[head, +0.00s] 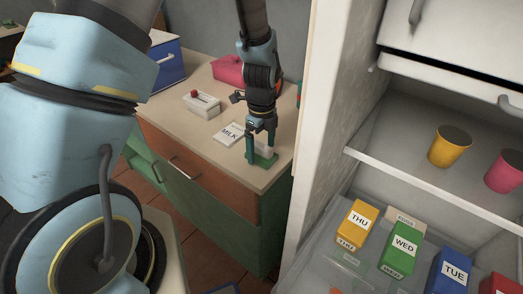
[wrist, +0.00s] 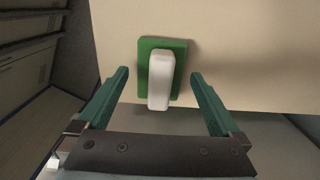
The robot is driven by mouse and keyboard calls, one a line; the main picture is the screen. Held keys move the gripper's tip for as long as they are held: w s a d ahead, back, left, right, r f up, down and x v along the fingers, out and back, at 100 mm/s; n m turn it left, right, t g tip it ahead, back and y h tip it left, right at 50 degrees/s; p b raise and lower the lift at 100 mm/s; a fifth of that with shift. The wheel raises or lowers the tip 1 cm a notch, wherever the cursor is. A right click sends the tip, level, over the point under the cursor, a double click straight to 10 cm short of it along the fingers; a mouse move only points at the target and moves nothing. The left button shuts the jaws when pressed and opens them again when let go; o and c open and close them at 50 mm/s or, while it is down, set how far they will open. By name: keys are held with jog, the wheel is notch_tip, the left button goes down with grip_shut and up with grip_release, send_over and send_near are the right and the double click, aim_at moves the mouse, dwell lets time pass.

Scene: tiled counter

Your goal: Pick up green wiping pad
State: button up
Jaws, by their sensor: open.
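The green wiping pad (wrist: 176,45) lies on the counter, a flat green rectangle with a white block-shaped handle (wrist: 160,80) on top. In the head view the pad (head: 262,161) is near the counter's front right corner, partly hidden by my gripper. My gripper (head: 261,150) points down over it, with its fingers apart. In the wrist view my gripper (wrist: 158,85) is open and the white handle is between the lines of the two fingers, touching neither in that view.
A white MILK card (head: 229,134) lies left of the pad. A white box with a red knob (head: 202,103) and a pink object (head: 228,70) stand further back. The open fridge (head: 336,110) is close on the right. The counter edge (head: 262,192) is near the pad.

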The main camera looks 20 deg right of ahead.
aim_at(261, 145)
jog(key=shift+f, duration=0.35)
jog(key=c, duration=1.3)
jog(key=shift+r, duration=0.1)
notch_tip(261, 145, up, 10)
jog(key=shift+f+b, duration=0.1)
jog(key=shift+b, duration=1.15)
